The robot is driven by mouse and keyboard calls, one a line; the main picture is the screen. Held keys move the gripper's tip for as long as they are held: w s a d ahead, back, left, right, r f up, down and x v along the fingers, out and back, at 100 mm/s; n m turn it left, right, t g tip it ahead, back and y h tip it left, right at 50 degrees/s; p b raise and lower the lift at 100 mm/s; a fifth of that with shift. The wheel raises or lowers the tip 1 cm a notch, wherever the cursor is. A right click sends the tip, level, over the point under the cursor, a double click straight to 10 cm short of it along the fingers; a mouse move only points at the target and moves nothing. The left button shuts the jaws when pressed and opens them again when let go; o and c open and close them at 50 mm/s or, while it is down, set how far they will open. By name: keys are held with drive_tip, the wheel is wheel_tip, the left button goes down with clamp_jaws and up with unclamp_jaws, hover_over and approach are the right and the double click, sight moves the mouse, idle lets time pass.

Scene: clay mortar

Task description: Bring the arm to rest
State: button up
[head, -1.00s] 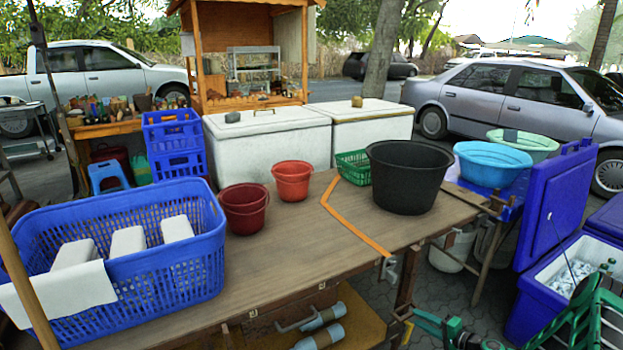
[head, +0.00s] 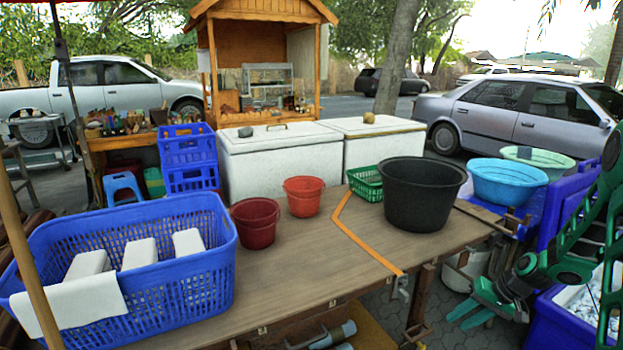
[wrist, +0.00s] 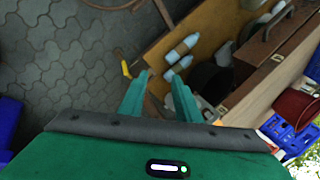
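My green gripper (head: 463,314) is at the lower right of the head view, to the right of the wooden table (head: 290,265) and below the level of its top. My green arm rises from it along the right edge of the picture. In the wrist view the two fingers of my gripper (wrist: 159,75) stand apart with nothing between them. Beyond the fingers are grey paving and a low wooden shelf (wrist: 165,40) with bottles (wrist: 182,48). The gripper touches nothing that I can make out.
A blue cooler (head: 560,320) stands close by my arm at the right. The table holds a black tub (head: 420,205), red buckets (head: 255,225), a green basket (head: 366,183) and a blue basket (head: 190,275). A blue basin (head: 507,182) stands behind the gripper. Paving is open beside the table.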

drive_tip(key=s+r+g+h, duration=0.2)
drive_tip(key=s+r+h, duration=0.2)
drive_tip(key=s+r, duration=1.25)
drive_tip(key=s+a+r+m, duration=0.1)
drive_tip(key=s+r, duration=0.1)
drive_tip(key=s, duration=0.4)
drive_tip(key=s+r+m, duration=0.1)
drive_tip(key=s+r, duration=0.2)
drive_tip(key=s, duration=0.4)
drive_tip(key=s+a+r+g, duration=0.1)
drive_tip(key=s+r, duration=0.2)
drive_tip(key=s, duration=0.3)
drive_tip(key=shift+s+a+m+h, duration=0.25)
drive_tip(key=shift+a+m+h, duration=0.1)
drive_tip(key=shift+m+h, duration=0.05)
drive_tip(key=shift+w+f, duration=0.25)
drive_tip(key=shift+w, duration=0.4)
